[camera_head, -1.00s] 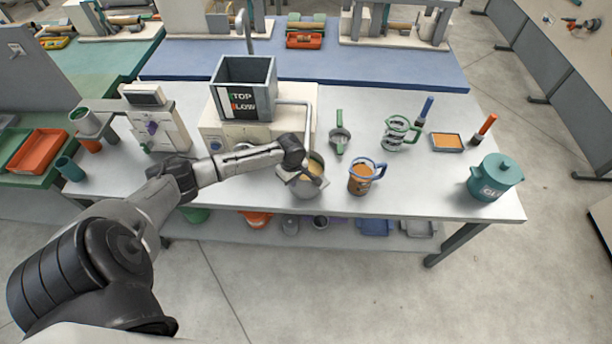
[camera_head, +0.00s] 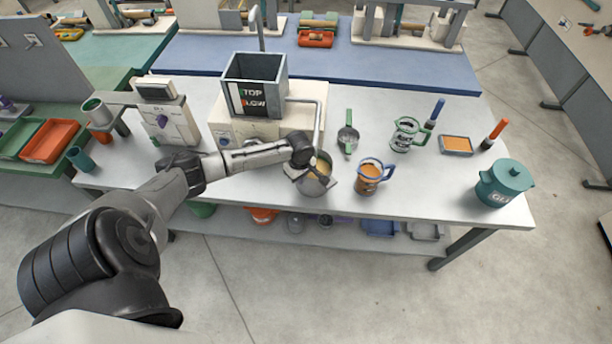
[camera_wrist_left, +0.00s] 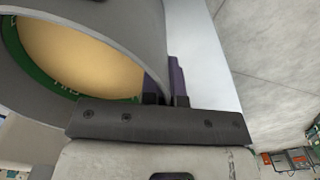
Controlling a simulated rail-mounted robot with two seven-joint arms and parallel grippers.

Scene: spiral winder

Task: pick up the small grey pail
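The small grey pail (camera_head: 316,182) with tan contents stands near the front edge of the white table, below the box marked STOP and SLOW. My left gripper (camera_head: 318,178) is at the pail's rim. In the left wrist view the pail (camera_wrist_left: 145,25) fills the upper left, with its tan inside and a lettered green band. The two purple fingers of my left gripper (camera_wrist_left: 165,85) are close together, one on each side of the pail's wall. They look shut on it. Whether the pail's base touches the table is hidden. My right gripper is not in view.
An orange-filled mug with a blue rim (camera_head: 369,178) stands close right of the pail. A bent pipe (camera_head: 319,120) rises just behind the pail.

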